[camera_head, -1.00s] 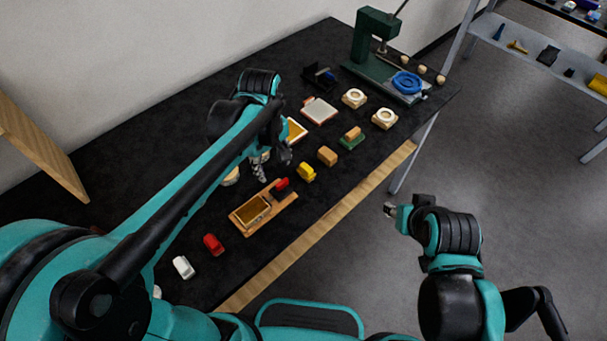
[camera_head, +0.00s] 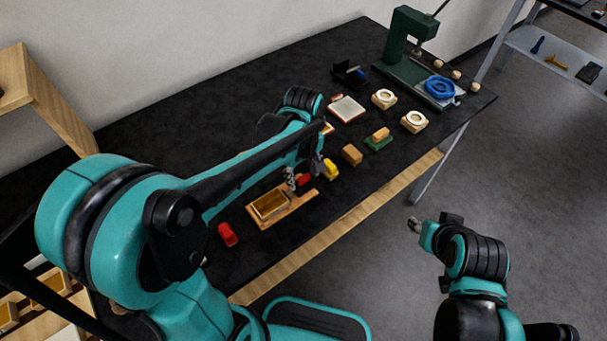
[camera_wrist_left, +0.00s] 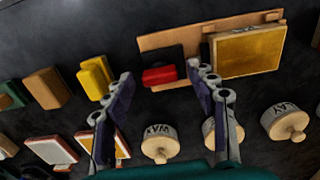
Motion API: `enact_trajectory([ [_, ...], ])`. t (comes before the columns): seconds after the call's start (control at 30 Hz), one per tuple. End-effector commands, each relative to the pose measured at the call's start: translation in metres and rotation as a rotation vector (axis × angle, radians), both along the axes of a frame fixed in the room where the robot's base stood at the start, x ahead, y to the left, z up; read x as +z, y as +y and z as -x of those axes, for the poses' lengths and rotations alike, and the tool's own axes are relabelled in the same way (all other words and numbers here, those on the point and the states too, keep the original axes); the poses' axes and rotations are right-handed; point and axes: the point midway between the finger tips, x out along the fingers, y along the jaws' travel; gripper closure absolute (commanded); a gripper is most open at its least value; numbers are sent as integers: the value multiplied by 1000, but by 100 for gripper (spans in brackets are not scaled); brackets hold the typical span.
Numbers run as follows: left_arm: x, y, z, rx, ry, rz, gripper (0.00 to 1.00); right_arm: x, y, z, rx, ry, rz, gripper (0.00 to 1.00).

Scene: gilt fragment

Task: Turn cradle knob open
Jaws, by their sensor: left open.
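The cradle (camera_head: 286,211) is a flat wooden board on the black table, holding a gold panel in a wooden frame (camera_head: 269,204). A red knob (camera_head: 304,181) with a black part beside it sits at its far end. In the left wrist view the red knob (camera_wrist_left: 158,75) lies between my open fingers, beside the gilt panel (camera_wrist_left: 250,52). My left gripper (camera_head: 291,179) is open above the knob end; contact cannot be told. It also shows in the wrist view (camera_wrist_left: 160,72). My right gripper (camera_head: 414,225) hangs off the table; its jaws are too small to read.
A yellow block (camera_head: 331,170), a tan block (camera_head: 352,155) and a red piece (camera_head: 228,235) stand close to the cradle. Round labelled pieces with wooden knobs (camera_wrist_left: 160,146) stand near my fingers. A green press (camera_head: 403,48) is at the far end.

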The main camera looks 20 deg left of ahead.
Motion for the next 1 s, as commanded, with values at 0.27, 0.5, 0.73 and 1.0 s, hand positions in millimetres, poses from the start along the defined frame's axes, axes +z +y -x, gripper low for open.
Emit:
enact_trajectory([
  [0.27, 0, 0, 0, 0, 0, 0, 93, 0, 0, 0, 0, 0, 0, 60],
  [0.5, 0, 0, 0, -15, 0, 0, 93, 1, 0, 0, 0, 0, 0, 60],
  [0.73, 1, 0, 0, -106, 0, 0, 93, 5, 0, 0, 0, 0, 0, 60],
  [1.0, 1, 0, 0, -326, 0, 0, 93, 14, 0, 0, 0, 0, 0, 60],
])
